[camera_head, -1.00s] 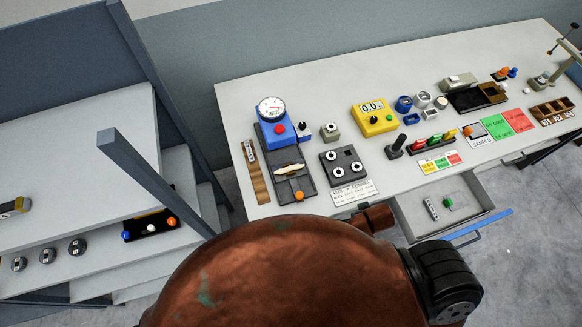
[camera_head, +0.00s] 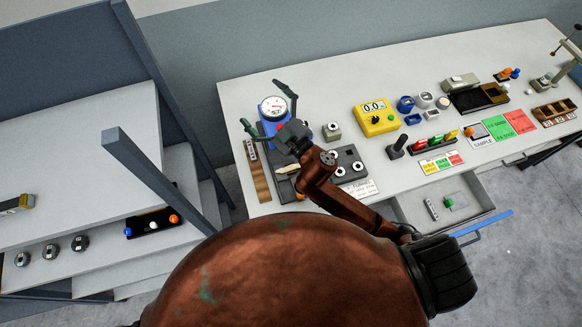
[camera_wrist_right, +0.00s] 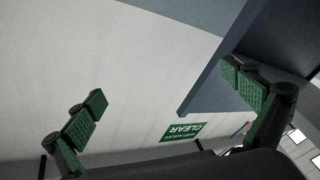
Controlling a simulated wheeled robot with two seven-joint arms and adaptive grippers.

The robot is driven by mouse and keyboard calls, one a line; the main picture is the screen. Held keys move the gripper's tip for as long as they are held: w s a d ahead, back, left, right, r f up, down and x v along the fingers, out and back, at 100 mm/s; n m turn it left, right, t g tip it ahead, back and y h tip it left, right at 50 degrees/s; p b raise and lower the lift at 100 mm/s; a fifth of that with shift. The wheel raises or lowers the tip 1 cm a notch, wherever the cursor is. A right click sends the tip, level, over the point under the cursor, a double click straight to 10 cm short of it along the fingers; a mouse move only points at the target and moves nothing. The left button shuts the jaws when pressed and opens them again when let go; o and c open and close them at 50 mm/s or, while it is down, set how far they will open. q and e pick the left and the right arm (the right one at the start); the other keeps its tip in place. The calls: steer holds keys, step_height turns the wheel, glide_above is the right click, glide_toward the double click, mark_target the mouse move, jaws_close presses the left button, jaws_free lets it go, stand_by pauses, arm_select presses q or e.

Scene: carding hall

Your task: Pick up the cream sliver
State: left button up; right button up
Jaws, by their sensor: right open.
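The cream sliver (camera_head: 286,170) lies on the dark bed of the blue gauge stand, near the left end of the table in the head view. My right forearm and wrist partly cover that bed. My right gripper (camera_head: 261,104) is open, its green-padded fingers spread around the dial gauge in the picture, above and beyond the sliver. In the right wrist view my right gripper (camera_wrist_right: 165,85) is open with nothing between its fingers. The sliver does not show there. My left gripper is not in view.
The dial gauge (camera_head: 273,107) stands behind the sliver. A wooden ruler strip (camera_head: 260,182) lies left of it; a dark block with round holes (camera_head: 350,161) is to the right. A shelf unit with a blue-grey post (camera_head: 150,175) stands at left. A drawer (camera_head: 466,207) is open.

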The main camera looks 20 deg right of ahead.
steer(key=s+a+r+n+g+y, duration=0.2)
steer(key=s+a+n+g+y, duration=0.3)
steer(key=a, duration=0.3)
steer(key=s+a+r+n+g+y, duration=0.25)
steer(key=a+n+y, duration=0.25)
steer(key=a+n, duration=0.3)
steer(key=s+a+f+n+g, duration=0.5)
steer(key=g, duration=0.1)
steer(key=n+g+h, duration=0.4)
steer(key=n+h, duration=0.2)
steer(key=h, duration=1.3)
glide_above(291, 167)
steer(key=f, duration=2.2)
steer(key=shift+w+a, duration=0.25)
steer(key=shift+a, duration=0.1)
steer(key=shift+d+f+p, duration=0.15)
steer(key=shift+f+p, duration=0.15)
steer(key=shift+f, duration=0.5)
steer(key=f+p, duration=0.1)
steer(key=f, duration=0.4)
steer(key=shift+s+d+p, duration=0.15)
steer(key=shift+s+p, duration=0.05)
steer(key=shift+p, duration=0.15)
steer(key=shift+f, duration=0.4)
